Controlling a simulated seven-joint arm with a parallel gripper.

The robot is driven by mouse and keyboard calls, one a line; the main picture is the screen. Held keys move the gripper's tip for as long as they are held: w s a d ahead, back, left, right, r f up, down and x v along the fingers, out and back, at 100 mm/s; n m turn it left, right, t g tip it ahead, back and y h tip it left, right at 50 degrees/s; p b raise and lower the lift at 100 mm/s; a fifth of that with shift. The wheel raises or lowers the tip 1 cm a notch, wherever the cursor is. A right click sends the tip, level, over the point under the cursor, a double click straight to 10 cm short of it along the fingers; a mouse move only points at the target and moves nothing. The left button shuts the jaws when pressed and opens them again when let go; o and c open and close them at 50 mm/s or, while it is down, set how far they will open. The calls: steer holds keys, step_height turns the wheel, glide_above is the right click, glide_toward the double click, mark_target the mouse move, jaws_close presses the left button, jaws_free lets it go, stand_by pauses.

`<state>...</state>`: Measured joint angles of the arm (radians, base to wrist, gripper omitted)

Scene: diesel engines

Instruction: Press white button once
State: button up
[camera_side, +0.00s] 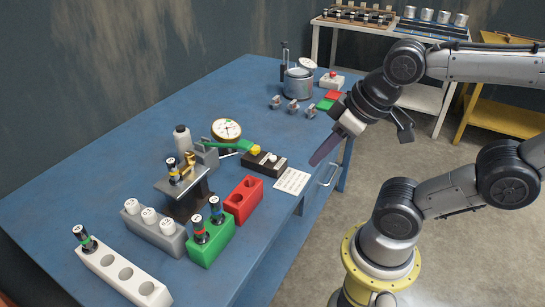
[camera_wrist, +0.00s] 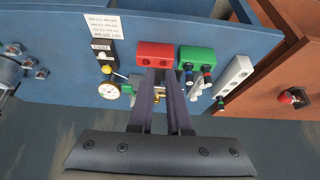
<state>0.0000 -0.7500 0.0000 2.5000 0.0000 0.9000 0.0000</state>
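A small black box (camera_side: 264,163) lies on the blue table near its front edge. It carries a white button (camera_side: 273,157) at its right end and a yellow knob (camera_side: 256,150) at its far left end. My gripper (camera_side: 315,162) is right of the box and beyond the table's front edge, angled down and left, touching nothing. In the wrist view my gripper (camera_wrist: 161,76) shows a gap between its two fingers, with nothing held.
A white paper card (camera_side: 292,181) lies between the box and the table edge. A red block (camera_side: 244,198), a green block (camera_side: 211,242), a dial gauge (camera_side: 226,129) and a green-handled tool (camera_side: 232,145) are nearby. A pot (camera_side: 299,84) stands at the back.

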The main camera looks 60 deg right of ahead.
jaws_close()
stand_by(1.4)
